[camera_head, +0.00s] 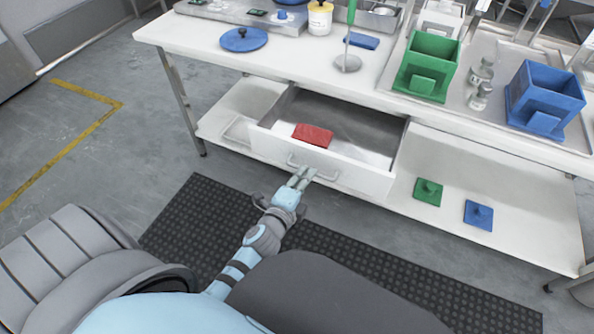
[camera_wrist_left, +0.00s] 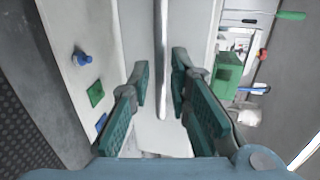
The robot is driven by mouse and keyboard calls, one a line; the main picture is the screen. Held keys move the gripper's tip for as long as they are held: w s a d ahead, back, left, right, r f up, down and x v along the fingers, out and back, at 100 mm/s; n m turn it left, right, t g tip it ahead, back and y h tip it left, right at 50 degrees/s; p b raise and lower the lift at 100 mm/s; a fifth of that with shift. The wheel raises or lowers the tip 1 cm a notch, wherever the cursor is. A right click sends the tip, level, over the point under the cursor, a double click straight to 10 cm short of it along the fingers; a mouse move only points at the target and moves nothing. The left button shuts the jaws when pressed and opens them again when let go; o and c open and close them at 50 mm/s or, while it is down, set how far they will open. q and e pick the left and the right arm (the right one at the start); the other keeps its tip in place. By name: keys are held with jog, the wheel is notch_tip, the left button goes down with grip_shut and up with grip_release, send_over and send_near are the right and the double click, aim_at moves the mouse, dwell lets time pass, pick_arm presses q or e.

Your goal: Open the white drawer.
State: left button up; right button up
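The white drawer (camera_head: 350,172) under the table is pulled out, and its inside shows. Its bar handle (camera_head: 325,176) is on the front face. My left gripper (camera_head: 303,174) is at the handle, coming from the front of the drawer. In the left wrist view, the two teal fingers (camera_wrist_left: 160,75) stand apart on either side of the handle bar (camera_wrist_left: 162,40), with gaps visible beside the bar. The left gripper is open. My right gripper is not in view.
A red block (camera_head: 313,135) lies in the drawer. The white table (camera_head: 290,68) above carries a green bin (camera_head: 430,62), a blue bin (camera_head: 545,98) and a blue lid (camera_head: 243,39). Green (camera_head: 428,191) and blue (camera_head: 478,214) lids lie on the lower shelf. A dark mat (camera_head: 200,205) covers the floor.

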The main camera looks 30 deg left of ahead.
pick_arm(q)
jog(key=a+v, duration=0.1)
jog(key=v, duration=0.7)
jog(key=shift+s+d, duration=0.35)
jog(key=shift+d, duration=0.2)
jog(key=shift+r, duration=0.1)
jog(key=s+a+f+n+g+p, duration=0.15)
jog(key=s+f+n+g, duration=0.4)
jog(key=s+f, duration=0.6)
jog(key=s+f+n+g+p, duration=0.35)
jog(key=s+f+n, duration=0.4)
jog(key=f, duration=0.65)
jog(key=s+a+f+n+g+p, duration=0.2)
jog(key=s+g, duration=0.3)
jog(key=s, duration=0.8)
jog(key=shift+s+f+n+h+p, duration=0.15)
jog(key=shift+f+n+h+p, duration=0.2)
jog(key=shift+n+p, duration=0.4)
jog(key=shift+a, duration=0.15)
